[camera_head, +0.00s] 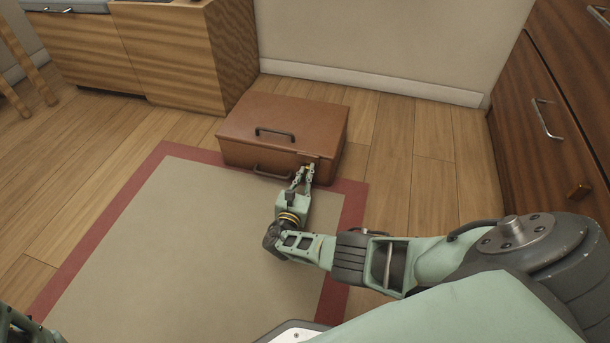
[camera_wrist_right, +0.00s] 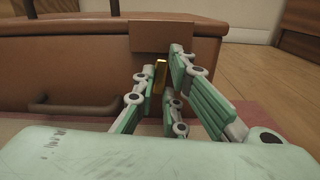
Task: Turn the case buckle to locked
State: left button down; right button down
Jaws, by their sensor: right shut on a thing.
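The brass buckle (camera_wrist_right: 161,74) shows on the case front in the right wrist view, below a brown plate (camera_wrist_right: 163,37). My right gripper (camera_head: 304,172) reaches the right part of the case front. In the right wrist view its fingers (camera_wrist_right: 166,88) are shut on the buckle, which they partly hide. Whether the buckle is locked cannot be told. A small piece of my left arm shows at the lower left; its gripper is out of view.
A beige rug (camera_head: 200,240) with a red border covers the floor before the case. A wooden cabinet (camera_head: 175,55) stands at the back left. Dark wooden drawers (camera_head: 550,110) stand at the right. Bare floor (camera_head: 415,170) lies right of the case.

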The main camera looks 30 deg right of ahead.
jog(key=shift+a+f+n, duration=0.1)
jog(key=shift+n, duration=0.6)
jog(key=c, duration=2.1)
grip_release()
jog(key=shift+s, duration=0.1)
jog(key=v, duration=0.7)
jog(key=shift+s+a, duration=0.1)
jog(key=shift+a, duration=0.1)
